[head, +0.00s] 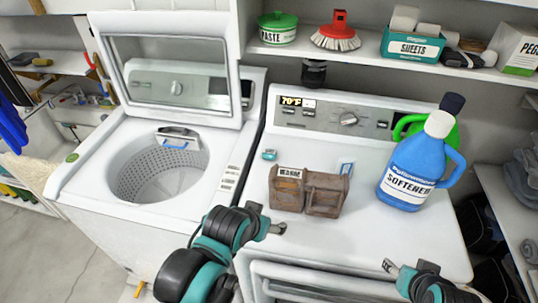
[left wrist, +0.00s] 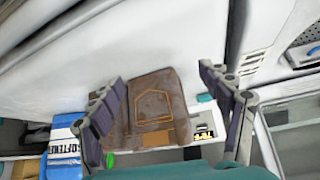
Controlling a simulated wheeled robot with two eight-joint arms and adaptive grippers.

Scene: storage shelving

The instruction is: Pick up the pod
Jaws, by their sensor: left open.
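A small teal item (head: 268,155), which looks like the pod, lies on the white dryer top behind the left end of a brown wooden caddy (head: 292,196). A teal spot that may be the same item shows in the left wrist view (left wrist: 205,98), near the right finger. My left gripper (head: 277,229) is just in front of the caddy's left part, at the dryer's front edge. In the left wrist view my left gripper (left wrist: 160,75) is open and empty, its fingers apart with the caddy seen between them. My right gripper (head: 389,267) is low at the dryer's front right; its jaws are too small to judge.
A blue softener bottle (head: 406,174) and a green bottle (head: 447,130) stand right of the caddy. An open top-loading washer (head: 90,165) is on the left. A shelf (head: 370,64) with several items hangs above the dryer. The dryer top between caddy and bottles is mostly clear.

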